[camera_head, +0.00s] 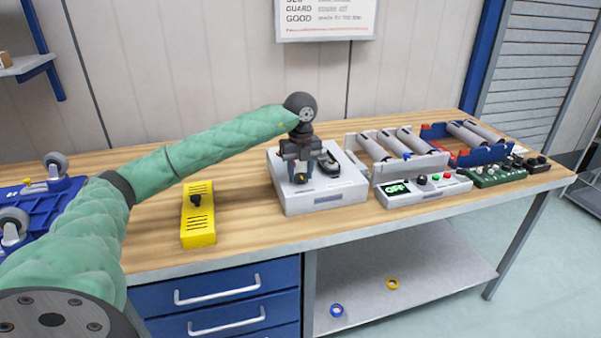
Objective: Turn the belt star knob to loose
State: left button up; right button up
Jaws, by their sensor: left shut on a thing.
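A light grey box (325,200) stands on the wooden workbench near its middle. My left gripper (302,172) points down over the left part of the box's top and is shut on the belt star knob (301,179). The knob shows only as a small dark part between the fingers; the gripper hides most of it, so I cannot tell its setting. A black oval part (328,167), perhaps the belt, lies on the box top just right of the gripper. My right gripper is not in view.
A yellow box (198,228) with a black knob stands to the left. Right of the grey box are a roller conveyor frame (412,164), a control box (400,198) reading OFF, and a green control box (497,178). A blue wheeled thing (40,195) sits far left.

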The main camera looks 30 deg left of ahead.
aim_at(301, 175)
pick_arm(q)
jog(key=shift+w+a+r, duration=0.1)
jog(key=shift+r, duration=0.1)
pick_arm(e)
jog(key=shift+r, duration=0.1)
pick_arm(q)
jog(key=o, duration=0.8)
jog(key=shift+c, duration=0.2)
jog(key=shift+o, duration=1.1)
jog(key=shift+f, duration=0.1)
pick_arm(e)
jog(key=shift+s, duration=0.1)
pick_arm(q)
jog(key=shift+r, duration=0.55)
notch_tip(301, 175, up, 6)
jog(key=shift+f+b, duration=0.1)
jog(key=shift+b, duration=0.65)
jog(key=shift+r, duration=0.45)
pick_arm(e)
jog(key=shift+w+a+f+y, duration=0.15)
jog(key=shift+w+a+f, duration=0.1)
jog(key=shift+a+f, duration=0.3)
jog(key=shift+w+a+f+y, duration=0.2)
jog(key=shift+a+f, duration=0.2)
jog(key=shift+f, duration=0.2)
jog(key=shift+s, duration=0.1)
